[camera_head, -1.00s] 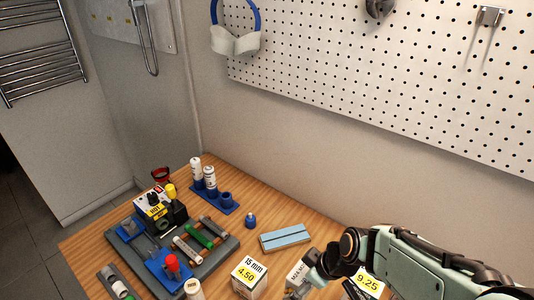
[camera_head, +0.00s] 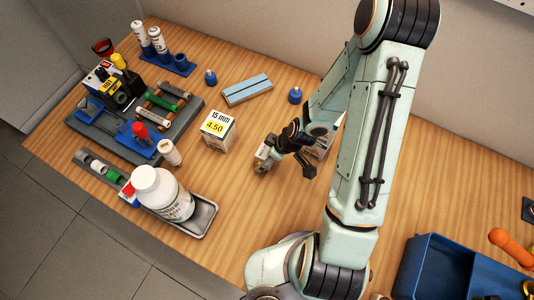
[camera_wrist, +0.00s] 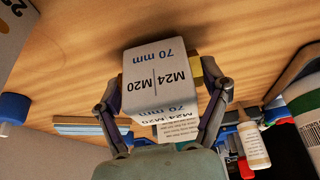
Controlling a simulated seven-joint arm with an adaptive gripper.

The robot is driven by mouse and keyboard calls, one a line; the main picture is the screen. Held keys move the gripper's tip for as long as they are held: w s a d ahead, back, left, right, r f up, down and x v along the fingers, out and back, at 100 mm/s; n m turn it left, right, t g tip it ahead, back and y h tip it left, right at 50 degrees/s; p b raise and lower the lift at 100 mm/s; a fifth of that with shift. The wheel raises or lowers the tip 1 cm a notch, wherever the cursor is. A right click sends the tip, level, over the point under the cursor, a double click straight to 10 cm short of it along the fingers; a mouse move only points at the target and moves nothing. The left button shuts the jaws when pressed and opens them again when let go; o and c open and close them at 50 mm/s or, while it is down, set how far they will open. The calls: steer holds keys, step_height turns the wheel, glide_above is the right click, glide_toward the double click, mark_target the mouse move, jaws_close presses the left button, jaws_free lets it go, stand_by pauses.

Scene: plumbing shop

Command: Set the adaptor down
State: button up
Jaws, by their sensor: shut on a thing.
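The adaptor is a small grey-white box (camera_wrist: 160,75) printed "M24 | M20" and "70 mm", its print upside down in the wrist view. My gripper (camera_wrist: 165,100) is shut on it, one finger on each side. In the head view the box (camera_head: 263,155) shows small at the tip of my gripper (camera_head: 270,150), low over the wooden bench (camera_head: 240,185). I cannot tell whether its underside touches the wood.
A box marked 4.50 (camera_head: 217,129) stands left of my gripper. Another box (camera_head: 320,142) is partly hidden behind it. A white bottle (camera_head: 165,195) stands in a tray (camera_head: 205,220). A blue bin (camera_head: 440,265) is at lower right. Bare bench lies in front.

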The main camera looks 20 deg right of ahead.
steer(key=shift+f, duration=0.45)
steer(key=shift+f, duration=0.1)
steer(key=o, duration=1.2)
steer(key=v, duration=1.1)
steer(key=s+a+r+m+g, duration=0.1)
steer(key=s+r+m, duration=0.1)
steer(key=s+r, duration=0.2)
steer(key=s+a+r+m+g+h, duration=0.1)
steer(key=s+a+r+m, duration=0.1)
steer(key=s+r+m, duration=0.1)
steer(key=s+a+r+m+g+h, duration=0.1)
steer(key=s+r+m, duration=0.1)
steer(key=s+r, duration=0.4)
steer(key=shift+a+r+m, duration=0.4)
steer(key=shift+r, duration=0.1)
steer(key=shift+w, duration=0.1)
